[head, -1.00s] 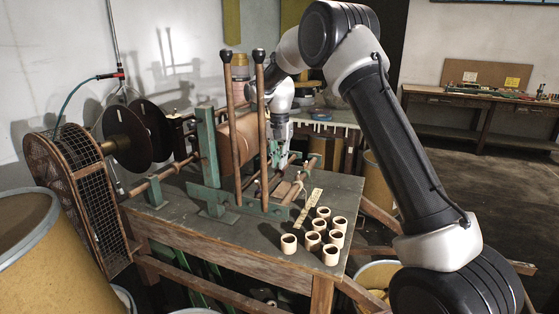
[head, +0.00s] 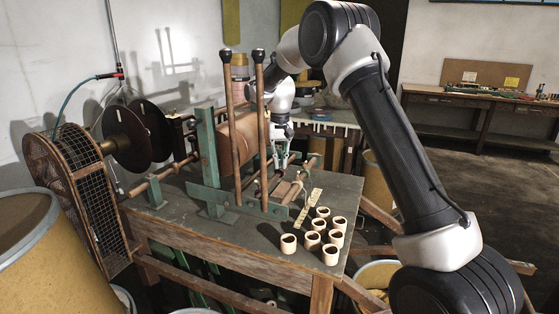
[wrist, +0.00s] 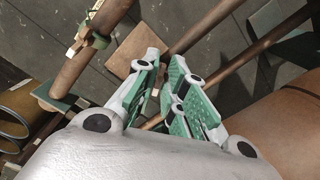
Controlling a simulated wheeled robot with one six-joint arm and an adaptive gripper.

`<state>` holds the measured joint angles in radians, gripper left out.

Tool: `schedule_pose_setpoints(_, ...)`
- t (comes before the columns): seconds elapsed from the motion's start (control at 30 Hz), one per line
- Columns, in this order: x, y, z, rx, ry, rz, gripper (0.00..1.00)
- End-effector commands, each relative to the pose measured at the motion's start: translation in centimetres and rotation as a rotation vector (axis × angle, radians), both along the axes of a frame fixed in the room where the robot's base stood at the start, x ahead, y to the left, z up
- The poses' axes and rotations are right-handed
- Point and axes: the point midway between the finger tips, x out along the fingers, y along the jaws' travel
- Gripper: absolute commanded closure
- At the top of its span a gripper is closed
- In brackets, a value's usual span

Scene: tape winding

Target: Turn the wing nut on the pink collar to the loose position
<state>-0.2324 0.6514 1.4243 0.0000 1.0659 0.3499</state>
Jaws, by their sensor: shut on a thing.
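My gripper (wrist: 165,72) shows in the wrist view with its green-padded fingers close around something small that they hide, apparently the wing nut. In the head view my gripper (head: 281,162) points down at the rods on the right side of the winding machine. I cannot make out the pink collar, and the wing nut's angle is hidden. A greenish collar (wrist: 97,38) with a small pale piece on its side sits around a brown rod at the upper left of the wrist view, apart from the fingers.
The large brown roll (head: 238,140) lies close beside my gripper. Two upright wooden levers (head: 262,185) stand in front of it. Several pale cardboard rings (head: 289,243) and a perforated strip (head: 309,210) lie on the dark bench (head: 190,228).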

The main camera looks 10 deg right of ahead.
Motion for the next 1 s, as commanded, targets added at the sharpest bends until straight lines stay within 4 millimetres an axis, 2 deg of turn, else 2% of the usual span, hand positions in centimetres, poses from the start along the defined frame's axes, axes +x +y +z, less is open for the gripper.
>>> schedule_pose_setpoints(0.7, 0.08, -0.33, 0.01, 0.0, 0.0, 0.675, 1.0)
schedule_pose_setpoints(1.0, 0.16, -0.42, 0.0, 0.0, 0.0, 0.902, 1.0)
